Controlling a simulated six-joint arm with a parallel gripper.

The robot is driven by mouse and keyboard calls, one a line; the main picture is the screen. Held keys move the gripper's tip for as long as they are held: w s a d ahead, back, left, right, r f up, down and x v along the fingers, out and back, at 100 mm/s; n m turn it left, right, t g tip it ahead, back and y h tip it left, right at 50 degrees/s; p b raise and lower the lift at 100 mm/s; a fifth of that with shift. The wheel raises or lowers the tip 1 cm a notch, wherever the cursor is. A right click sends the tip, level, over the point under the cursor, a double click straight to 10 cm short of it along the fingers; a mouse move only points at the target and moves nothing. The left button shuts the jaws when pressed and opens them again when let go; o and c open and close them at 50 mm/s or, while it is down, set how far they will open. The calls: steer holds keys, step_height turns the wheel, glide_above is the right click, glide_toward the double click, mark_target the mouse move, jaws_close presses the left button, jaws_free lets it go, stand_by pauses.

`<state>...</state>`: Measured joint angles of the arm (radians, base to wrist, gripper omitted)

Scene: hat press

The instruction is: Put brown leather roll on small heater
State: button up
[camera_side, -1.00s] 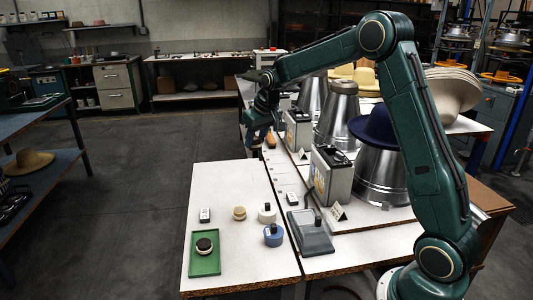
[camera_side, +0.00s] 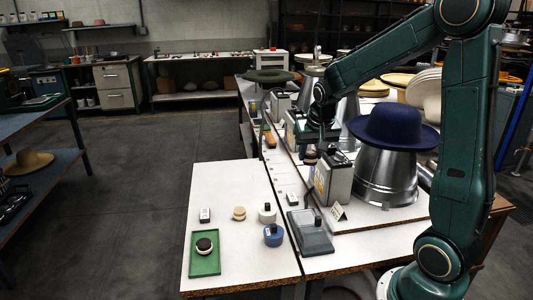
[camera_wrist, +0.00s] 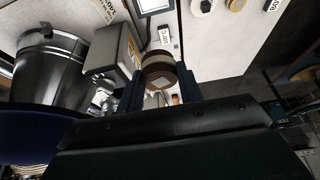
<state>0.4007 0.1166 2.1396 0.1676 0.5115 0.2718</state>
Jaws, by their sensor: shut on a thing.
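My gripper (camera_side: 314,152) is shut on a short brown roll (camera_wrist: 158,70) with a pale band, held between its two fingers in the wrist view. In the side view the roll (camera_side: 310,156) shows only partly below the fingers. The gripper is above the bench, just behind and left of a grey box-shaped unit (camera_side: 335,178). That unit also shows in the wrist view (camera_wrist: 113,55), left of the roll. A similar grey box (camera_side: 291,125) stands farther back, partly hidden by my arm. I cannot tell for certain which unit is the small heater.
A blue hat (camera_side: 395,128) sits on a metal cone (camera_side: 385,177) at right. A flat grey device (camera_side: 310,232), a blue pot (camera_side: 273,236), a white pot (camera_side: 266,213), a tan disc (camera_side: 239,213) and a green tray (camera_side: 205,267) occupy the near bench.

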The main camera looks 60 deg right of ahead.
steer(key=shift+f, duration=0.15)
step_height(320, 180, down, 16)
stand_by(0.7)
steer(key=shift+f, duration=1.85)
steer(key=shift+f, duration=0.2)
steer(key=o, duration=1.1)
steer(key=shift+c, duration=0.2)
steer(key=shift+r, duration=0.2)
steer(key=shift+v, duration=5.95)
